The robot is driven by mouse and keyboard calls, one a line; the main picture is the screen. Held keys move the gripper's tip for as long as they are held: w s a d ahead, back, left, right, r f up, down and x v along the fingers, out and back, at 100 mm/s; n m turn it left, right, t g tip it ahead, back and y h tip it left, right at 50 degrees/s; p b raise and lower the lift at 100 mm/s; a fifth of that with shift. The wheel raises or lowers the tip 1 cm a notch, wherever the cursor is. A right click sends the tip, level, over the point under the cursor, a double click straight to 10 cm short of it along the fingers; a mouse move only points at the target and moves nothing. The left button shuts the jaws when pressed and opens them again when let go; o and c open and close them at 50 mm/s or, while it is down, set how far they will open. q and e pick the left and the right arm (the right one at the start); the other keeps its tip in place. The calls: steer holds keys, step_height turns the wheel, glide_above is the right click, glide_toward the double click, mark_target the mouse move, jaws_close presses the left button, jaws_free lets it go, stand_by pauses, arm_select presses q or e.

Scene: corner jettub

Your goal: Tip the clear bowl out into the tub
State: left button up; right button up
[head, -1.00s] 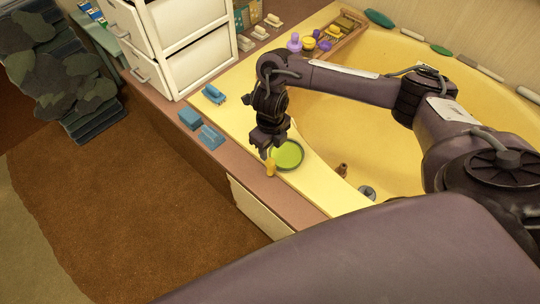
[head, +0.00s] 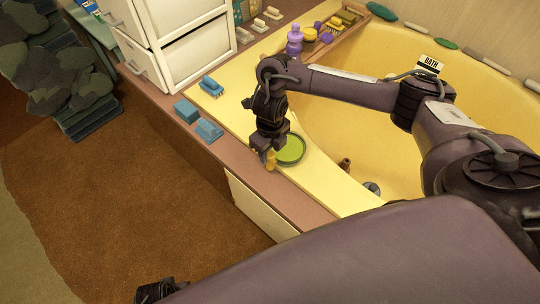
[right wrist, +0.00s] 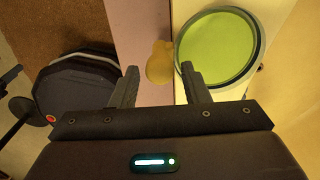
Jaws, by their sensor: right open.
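The clear bowl (head: 291,150) sits on the yellow tub ledge and looks green inside; what makes it green I cannot tell. Its round rim shows at the upper right of the right wrist view (right wrist: 220,48). My right gripper (head: 269,151) is open, pointing down just left of the bowl. In the right wrist view, its fingers (right wrist: 159,72) are apart, the right fingertip close to the bowl's rim. A small yellow object (right wrist: 159,62) shows between and beyond the fingertips, beside the bowl. The yellow tub (head: 400,150) lies to the right. My left gripper is not clearly seen.
Blue blocks and a blue brush (head: 211,86) lie along the ledge to the left. A white drawer unit (head: 190,50) stands behind. A purple bottle (head: 294,40) and a wooden tray (head: 345,32) are at the back. A small brown object (head: 345,163) is in the tub.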

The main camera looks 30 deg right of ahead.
arm_select(q)
steer(key=shift+r, duration=0.2)
arm_select(e)
steer(key=shift+f, duration=0.1)
steer(key=shift+c, duration=0.3)
steer(key=c, duration=0.7)
steer(key=shift+c, duration=0.2)
steer(key=shift+r, duration=0.3)
step_height(320, 180, up, 3)
steer(key=p, duration=0.2)
steer(key=shift+f+p, duration=0.2)
steer(key=shift+p, duration=0.15)
step_height(320, 180, up, 4)
steer(key=p, duration=0.3)
steer(key=shift+p, duration=0.3)
arm_select(q)
steer(key=s+a+f, duration=0.3)
steer(key=s+f, duration=0.6)
steer(key=shift+s+a, duration=0.2)
steer(key=shift+s, duration=0.2)
